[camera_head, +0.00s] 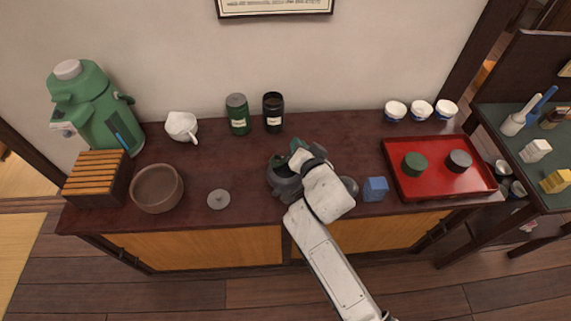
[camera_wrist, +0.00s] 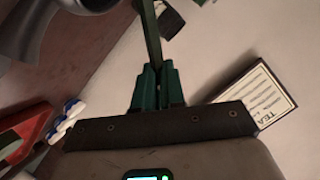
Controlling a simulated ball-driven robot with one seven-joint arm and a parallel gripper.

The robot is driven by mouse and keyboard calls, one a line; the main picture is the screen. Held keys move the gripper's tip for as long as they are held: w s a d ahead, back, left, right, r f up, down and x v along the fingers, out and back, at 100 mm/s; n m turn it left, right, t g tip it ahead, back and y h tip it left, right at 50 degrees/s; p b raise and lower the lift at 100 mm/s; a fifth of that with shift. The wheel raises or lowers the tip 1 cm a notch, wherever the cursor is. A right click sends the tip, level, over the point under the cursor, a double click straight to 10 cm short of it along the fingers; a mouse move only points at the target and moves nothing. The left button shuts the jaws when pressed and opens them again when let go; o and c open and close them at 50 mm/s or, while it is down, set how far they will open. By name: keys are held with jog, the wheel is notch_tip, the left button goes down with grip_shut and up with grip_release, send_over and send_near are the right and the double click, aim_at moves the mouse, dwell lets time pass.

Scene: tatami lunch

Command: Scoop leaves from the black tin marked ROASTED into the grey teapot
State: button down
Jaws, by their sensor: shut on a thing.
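The black tin (camera_head: 273,114) stands open at the back of the dark counter, beside the green tin (camera_head: 239,116). The grey teapot (camera_head: 281,185) stands in front of them, partly hidden by my arm, with its top uncovered. A grey shape (camera_wrist: 30,25) at the upper left of the wrist view looks like part of the teapot. My gripper (camera_wrist: 155,82) has green fingers, shut on a thin dark green handle (camera_wrist: 150,35), which looks like the scoop's. In the head view my gripper is just above the teapot. The scoop's far end is out of frame, so its load cannot be seen.
A grey lid (camera_head: 218,199) and brown bowl (camera_head: 158,189) lie left. A blue block (camera_head: 376,189) stands right of my arm.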

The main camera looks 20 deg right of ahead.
jog(key=shift+s+d+f+m+y, duration=0.15)
jog(key=shift+d+f+m+y, duration=0.15)
jog(key=shift+d+f+m, duration=0.5)
jog(key=shift+s+d+f+m+t+y+p, duration=0.15)
jog(key=shift+d+f+m+t+y+p, duration=0.35)
jog(key=shift+f+m+p, duration=0.3)
dwell(1.1)
jog(key=shift+s+d+f+m+t+y+b, duration=0.15)
jog(key=shift+d+f+m+y+b, duration=0.25)
jog(key=shift+b, duration=0.55)
jog(key=shift+d+f+m+t+y+b, duration=0.1)
jog(key=shift+d+f+m+t+b, duration=0.1)
jog(key=shift+f+m+b, duration=0.6)
jog(key=shift+s+d+f+m+t+y+b, duration=0.1)
jog(key=shift+d+f+m+t+y+b, duration=0.15)
jog(key=shift+b, duration=0.9)
jog(key=shift+d+r+m+t+y+b, duration=0.1)
jog(key=shift+r+m+t+y+b, duration=0.15)
jog(key=shift+m+b, duration=0.45)
jog(key=shift+d+r+m+t+y+b, duration=0.1)
jog(key=shift+r+m+t+y+b, duration=0.1)
jog(key=shift+m+b, duration=0.4)
dwell(0.8)
jog(key=shift+r+m, duration=0.2)
jog(key=shift+m, duration=0.05)
